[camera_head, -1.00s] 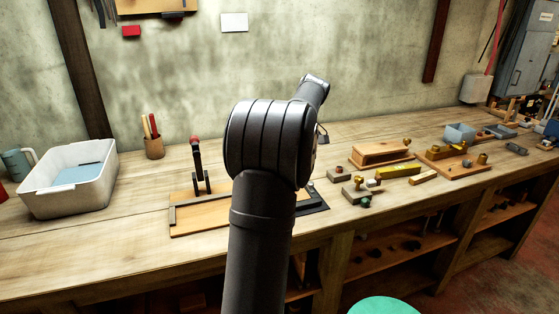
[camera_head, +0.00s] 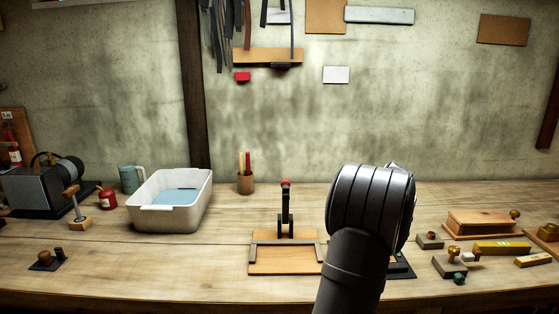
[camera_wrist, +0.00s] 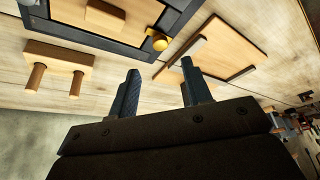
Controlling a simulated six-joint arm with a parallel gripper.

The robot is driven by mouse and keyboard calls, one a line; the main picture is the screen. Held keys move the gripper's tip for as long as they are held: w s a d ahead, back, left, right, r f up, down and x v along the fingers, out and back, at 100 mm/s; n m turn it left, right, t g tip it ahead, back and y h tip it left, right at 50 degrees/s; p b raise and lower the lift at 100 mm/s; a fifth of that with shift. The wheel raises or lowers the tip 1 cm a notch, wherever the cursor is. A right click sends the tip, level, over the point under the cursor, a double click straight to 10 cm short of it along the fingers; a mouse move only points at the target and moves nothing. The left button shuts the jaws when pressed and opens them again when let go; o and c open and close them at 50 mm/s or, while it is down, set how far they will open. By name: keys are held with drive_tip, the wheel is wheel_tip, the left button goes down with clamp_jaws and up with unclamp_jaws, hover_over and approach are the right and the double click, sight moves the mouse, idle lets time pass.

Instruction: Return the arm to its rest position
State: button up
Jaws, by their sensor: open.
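My gripper (camera_wrist: 156,90) shows in the wrist view with its two dark fingers apart and nothing between them. It hangs above the workbench (camera_wrist: 125,65), near a dark-framed tray (camera_wrist: 57,18) and a wooden board with raised strips (camera_wrist: 222,50). In the head view my dark arm rises at right of centre in front of the bench (camera_head: 120,255). It hides part of the bench behind it, and my gripper is hidden there.
A white tub (camera_head: 172,212) stands at left of centre on the bench. The board with an upright red-tipped lever (camera_head: 286,210) is just left of my arm. Wooden blocks and a wooden box (camera_head: 485,224) lie to the right. A two-pegged wooden piece (camera_wrist: 58,62) is near my gripper.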

drive_tip(key=x, duration=0.8)
drive_tip(key=v, duration=1.7)
drive_tip(key=x, duration=1.7)
drive_tip(key=shift+f, duration=0.1)
drive_tip(key=shift+s+m+t, duration=0.1)
drive_tip(key=shift+m+t, duration=0.2)
drive_tip(key=shift+m, duration=0.6)
drive_tip(key=m+h, duration=0.1)
drive_tip(key=m, duration=0.1)
drive_tip(key=m+h, duration=0.1)
drive_tip(key=m, duration=0.1)
drive_tip(key=m+h, duration=0.1)
drive_tip(key=m, duration=0.2)
drive_tip(key=shift+s+a+t, duration=0.1)
drive_tip(key=shift+a+t, duration=0.2)
drive_tip(key=shift+a, duration=0.05)
drive_tip(key=shift+a+m+h, duration=0.1)
drive_tip(key=shift+m+h, duration=0.4)
drive_tip(key=shift+m, duration=0.7)
drive_tip(key=shift+a+m+h, duration=0.1)
drive_tip(key=shift+m+h, duration=0.4)
drive_tip(key=shift+m, duration=0.7)
drive_tip(key=shift+a+m+g+h, duration=0.1)
drive_tip(key=shift+m+g+h, duration=0.45)
drive_tip(key=shift+m, duration=1.35)
